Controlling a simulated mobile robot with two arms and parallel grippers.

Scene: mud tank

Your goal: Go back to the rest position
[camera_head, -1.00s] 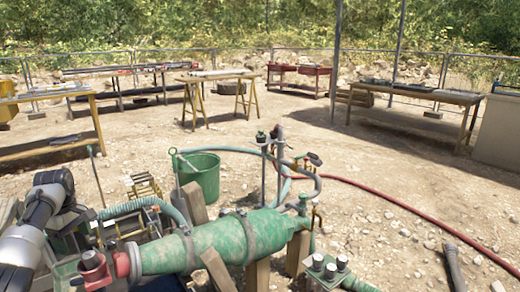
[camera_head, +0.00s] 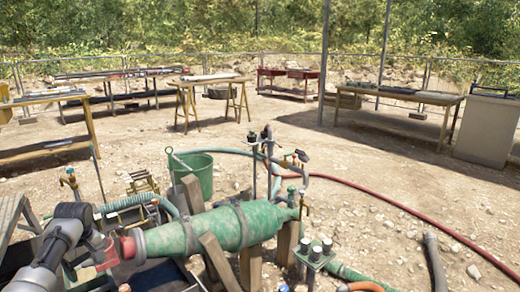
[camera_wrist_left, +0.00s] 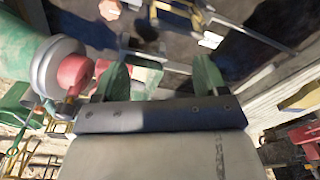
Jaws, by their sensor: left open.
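My left arm comes in at the lower left of the head view, beside the red end of the green cone-shaped vessel (camera_head: 210,231). My left gripper (camera_wrist_left: 160,78) shows in the left wrist view with its two green fingertips apart and nothing held between them. The red fitting (camera_wrist_left: 75,72) and the grey collar of the vessel lie left of the fingers there. In the head view the fingers are hard to make out against the dark equipment. My right gripper is not in view.
A green bucket (camera_head: 193,176) stands behind the vessel, near upright pipes and valves. A red hose (camera_head: 400,212) curves over the gravel to the right. Work tables, including a trestle table (camera_head: 212,80), line the fence. The middle ground is mostly open.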

